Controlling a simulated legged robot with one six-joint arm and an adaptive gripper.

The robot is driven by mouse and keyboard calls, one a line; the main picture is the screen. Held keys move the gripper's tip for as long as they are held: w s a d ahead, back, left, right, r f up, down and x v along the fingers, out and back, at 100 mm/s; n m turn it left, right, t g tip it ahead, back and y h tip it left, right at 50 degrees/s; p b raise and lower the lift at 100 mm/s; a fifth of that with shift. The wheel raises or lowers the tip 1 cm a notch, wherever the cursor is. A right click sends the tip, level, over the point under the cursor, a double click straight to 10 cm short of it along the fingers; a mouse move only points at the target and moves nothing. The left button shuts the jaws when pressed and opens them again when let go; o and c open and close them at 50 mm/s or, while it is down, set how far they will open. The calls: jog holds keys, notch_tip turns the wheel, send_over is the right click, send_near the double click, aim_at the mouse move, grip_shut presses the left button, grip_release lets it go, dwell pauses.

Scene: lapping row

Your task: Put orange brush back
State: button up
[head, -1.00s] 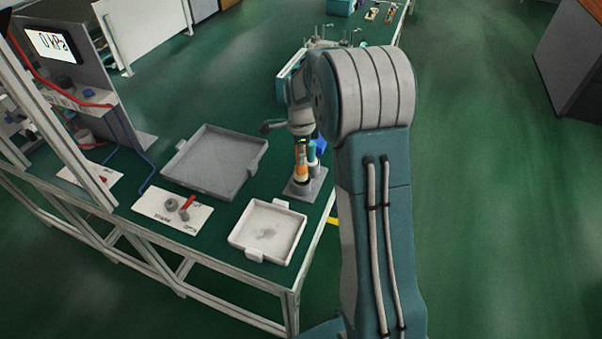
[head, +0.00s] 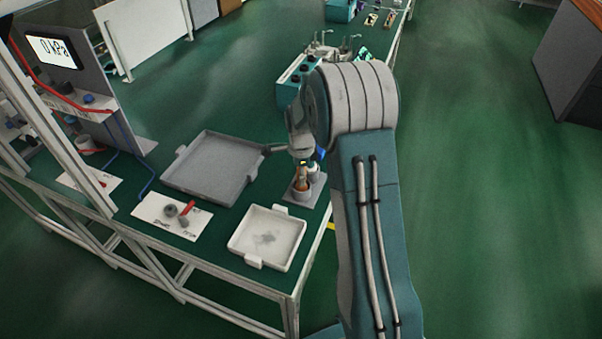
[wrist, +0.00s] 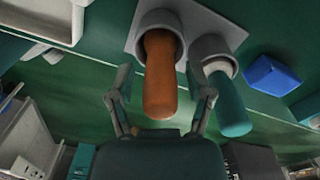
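The orange brush (wrist: 160,78) stands in a round grey cup (wrist: 158,20) of a holder in the wrist view, its handle pointing towards me. It also shows small in the head view (head: 303,184). My gripper (wrist: 162,104) is open, with one finger on each side of the orange handle and a visible gap on both sides. The right finger is between the orange handle and the teal brush (wrist: 230,103), close to the teal one. I cannot tell whether it touches. In the head view my arm hides most of the gripper. The brush's lower end is hidden in its cup.
A blue block (wrist: 271,75) lies beside the holder. In the head view a grey tray (head: 211,198), a white tray (head: 290,257) and a white card (head: 155,225) with small parts are on the green bench.

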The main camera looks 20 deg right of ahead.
jog(key=r, duration=1)
jog(key=shift+w+d, duration=0.15)
jog(key=shift+d, duration=0.15)
jog(key=shift+a+r, duration=0.1)
jog(key=shift+r, duration=0.55)
jog(key=s+a+r+n+t, duration=0.2)
jog(key=s+a+r+n, duration=0.2)
jog(key=s+r+n, duration=0.3)
jog(key=s+a+r+n+t, duration=0.2)
jog(key=s+a+r+n, duration=0.1)
jog(key=s+n, duration=0.4)
jog(key=s+a+r+n+t, duration=0.1)
jog(key=s+a+r+n, duration=0.2)
jog(key=s+n, duration=0.4)
jog(key=s+a, duration=0.1)
jog(key=s, duration=0.6)
jog(key=shift+s+n+t, duration=0.2)
jog(key=shift+n+t, duration=0.1)
jog(key=shift+t, duration=0.1)
jog(key=shift+a, duration=0.1)
